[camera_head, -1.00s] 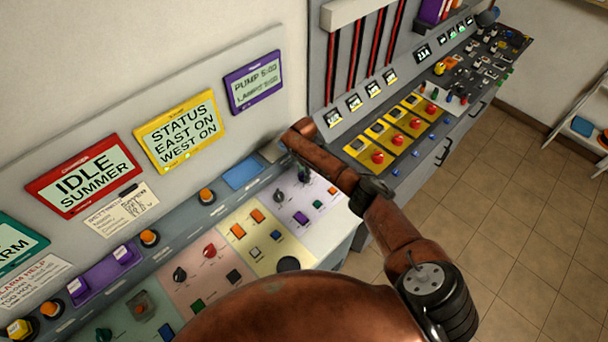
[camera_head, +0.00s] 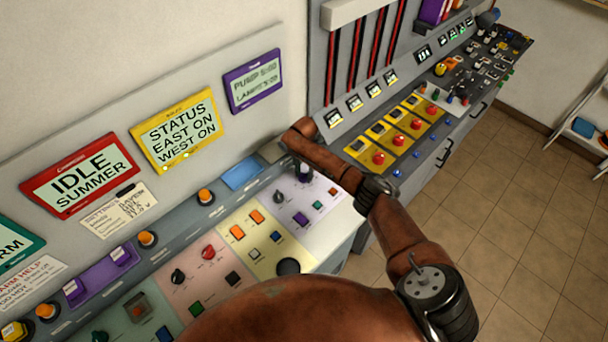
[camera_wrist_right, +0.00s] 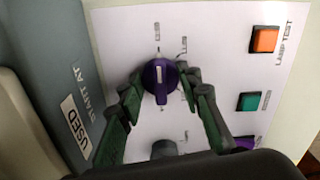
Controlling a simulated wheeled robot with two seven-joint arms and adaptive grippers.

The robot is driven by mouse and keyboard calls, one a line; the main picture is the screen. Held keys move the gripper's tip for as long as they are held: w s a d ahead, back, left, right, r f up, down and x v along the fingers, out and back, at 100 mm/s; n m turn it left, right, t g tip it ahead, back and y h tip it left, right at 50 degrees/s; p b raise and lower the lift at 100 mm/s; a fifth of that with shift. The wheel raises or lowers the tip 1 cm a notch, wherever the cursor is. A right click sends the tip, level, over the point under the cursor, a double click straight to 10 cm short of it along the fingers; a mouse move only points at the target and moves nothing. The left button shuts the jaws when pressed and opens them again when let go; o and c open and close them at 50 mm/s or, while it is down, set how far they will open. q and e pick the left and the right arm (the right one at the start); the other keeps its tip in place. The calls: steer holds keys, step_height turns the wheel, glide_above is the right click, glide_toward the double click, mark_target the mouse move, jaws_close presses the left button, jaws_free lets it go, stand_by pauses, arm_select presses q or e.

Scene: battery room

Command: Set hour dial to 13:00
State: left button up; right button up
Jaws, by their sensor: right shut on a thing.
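A round purple dial (camera_wrist_right: 160,84) with a pale pointer line sits on the white panel in the right wrist view. My right gripper (camera_wrist_right: 163,92) is shut on it, with one green-and-dark finger on each side. The small print around the dial is unreadable. In the head view, the dial (camera_head: 303,172) shows small beside the end of my right arm. The purple-framed display (camera_head: 252,82) on the wall shows a PUMP line and a LAMPS line; their times are blurred. My left gripper is not in view.
A grey knob (camera_head: 279,196) stands close to the dial on the same panel. Orange (camera_wrist_right: 264,39) and green (camera_wrist_right: 250,101) buttons sit to the right in the wrist view. A yellow switch section (camera_head: 398,130) stands beyond my arm.

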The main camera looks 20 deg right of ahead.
mark_target(304, 174)
stand_by(0.3)
steer(key=o, duration=1.2)
steer(key=shift+c, duration=0.2)
step_height(304, 174, up, 12)
